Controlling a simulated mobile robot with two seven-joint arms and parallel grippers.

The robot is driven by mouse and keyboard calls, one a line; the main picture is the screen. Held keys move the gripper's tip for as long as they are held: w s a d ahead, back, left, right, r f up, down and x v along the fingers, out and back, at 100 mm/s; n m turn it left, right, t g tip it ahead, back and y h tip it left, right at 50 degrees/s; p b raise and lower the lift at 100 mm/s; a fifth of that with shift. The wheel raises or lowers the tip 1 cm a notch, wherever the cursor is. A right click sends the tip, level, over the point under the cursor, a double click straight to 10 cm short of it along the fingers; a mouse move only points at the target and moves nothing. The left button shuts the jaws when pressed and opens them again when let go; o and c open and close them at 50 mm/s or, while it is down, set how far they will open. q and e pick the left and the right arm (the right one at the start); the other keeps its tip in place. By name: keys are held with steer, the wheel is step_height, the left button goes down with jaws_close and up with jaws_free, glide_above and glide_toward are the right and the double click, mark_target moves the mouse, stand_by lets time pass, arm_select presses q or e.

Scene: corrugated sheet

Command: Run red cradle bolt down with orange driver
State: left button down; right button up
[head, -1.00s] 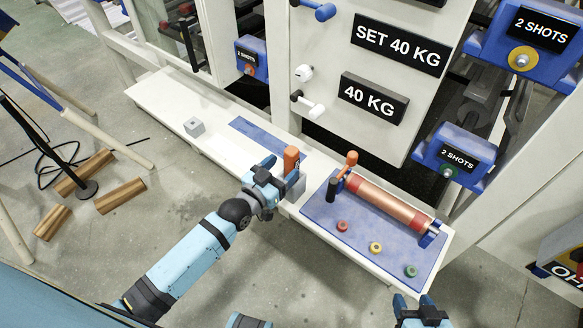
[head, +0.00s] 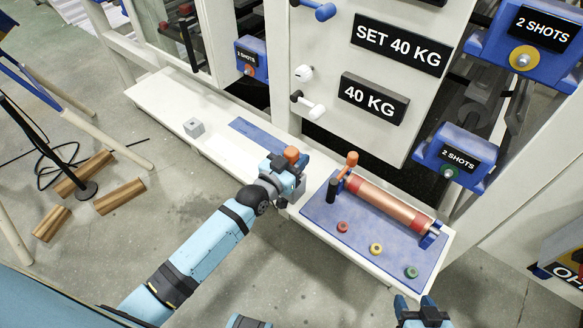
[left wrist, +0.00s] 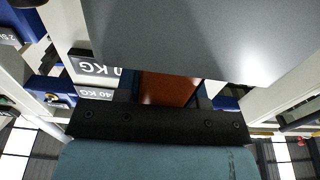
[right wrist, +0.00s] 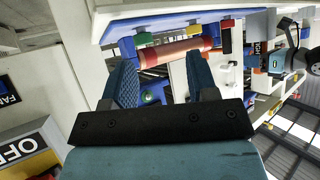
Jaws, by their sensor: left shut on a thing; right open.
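The orange driver (head: 291,153) stands upright at the grey block on the white ledge. My left gripper (head: 285,170) is shut around it; only its orange top shows above the fingers. In the left wrist view, the orange handle (left wrist: 165,90) shows between my fingers, partly hidden by a large grey surface. The red cradle bolt (head: 343,226) is a small round piece on the blue mat, in front of the copper roller (head: 390,203). My right gripper (head: 424,308) is open and empty, below the mat's near edge; its spread fingers (right wrist: 160,85) show in the right wrist view.
A yellow bolt (head: 376,248) and a green bolt (head: 411,272) are on the blue mat (head: 320,212). An orange-topped handle (head: 351,160) and a black post stand at the roller's left end. A small grey cube (head: 194,127) sits on the white ledge (head: 160,95). A white panel rises behind.

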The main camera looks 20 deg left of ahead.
arm_select(q)
steer(key=shift+r, duration=0.15)
steer(key=shift+r, duration=0.55)
step_height(320, 180, up, 19)
steer(key=p, duration=0.3)
arm_select(e)
steer(key=shift+d+r, duration=0.1)
steer(key=shift+r, duration=0.6)
arm_select(q)
steer(key=shift+f, duration=0.15)
